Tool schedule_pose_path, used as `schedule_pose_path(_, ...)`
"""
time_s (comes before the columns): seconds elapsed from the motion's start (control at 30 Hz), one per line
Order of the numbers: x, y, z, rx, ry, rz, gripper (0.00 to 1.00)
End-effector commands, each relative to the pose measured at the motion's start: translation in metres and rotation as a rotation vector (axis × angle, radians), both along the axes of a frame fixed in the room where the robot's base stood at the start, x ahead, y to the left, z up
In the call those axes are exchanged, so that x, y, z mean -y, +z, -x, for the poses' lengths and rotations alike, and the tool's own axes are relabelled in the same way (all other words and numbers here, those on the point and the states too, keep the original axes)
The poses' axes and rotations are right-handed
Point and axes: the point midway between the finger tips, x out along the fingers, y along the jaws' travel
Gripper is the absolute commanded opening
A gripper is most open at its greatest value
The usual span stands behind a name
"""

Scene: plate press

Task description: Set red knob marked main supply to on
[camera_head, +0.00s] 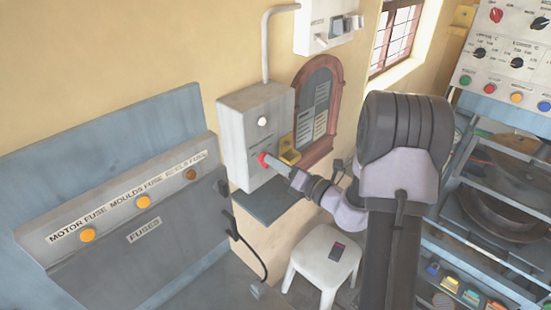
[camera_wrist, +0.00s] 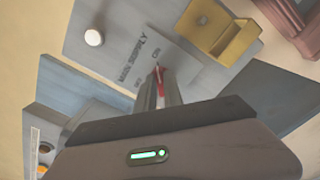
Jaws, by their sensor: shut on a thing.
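The red knob (camera_head: 262,159) sits on the front of a grey wall box (camera_head: 240,125) in the head view. My gripper (camera_head: 268,162) reaches it from the right and is shut on it. In the wrist view the red knob (camera_wrist: 160,73) shows as a thin red piece between my fingertips, much of it hidden by them. The lettering MAIN SUPPLY (camera_wrist: 133,56) is beside it on the panel. A small ON mark (camera_wrist: 156,52) lies just above the knob's visible tip, and a second mark, seemingly OFF, lies left of the fingers.
A yellow bracket (camera_head: 289,153) stands out from the box close to my gripper, at the right. A white round button (camera_head: 262,121) is above the knob. A grey shelf (camera_head: 268,202) juts out below. A white stool (camera_head: 322,262) stands lower right.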

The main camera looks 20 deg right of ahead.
Motion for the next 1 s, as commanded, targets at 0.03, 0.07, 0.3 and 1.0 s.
schedule_pose_path(0.03,-0.0003,-0.0001,0.0003,-0.005,0.001,-0.008,0.00)
schedule_pose_path(0.07,-0.0004,-0.0004,0.0004,-0.007,0.001,-0.011,0.00)
schedule_pose_path(0.3,-0.0003,-0.0016,0.0003,-0.014,0.001,-0.028,0.00)
schedule_pose_path(1.0,0.0004,-0.0007,0.0007,-0.012,0.000,-0.025,0.34)
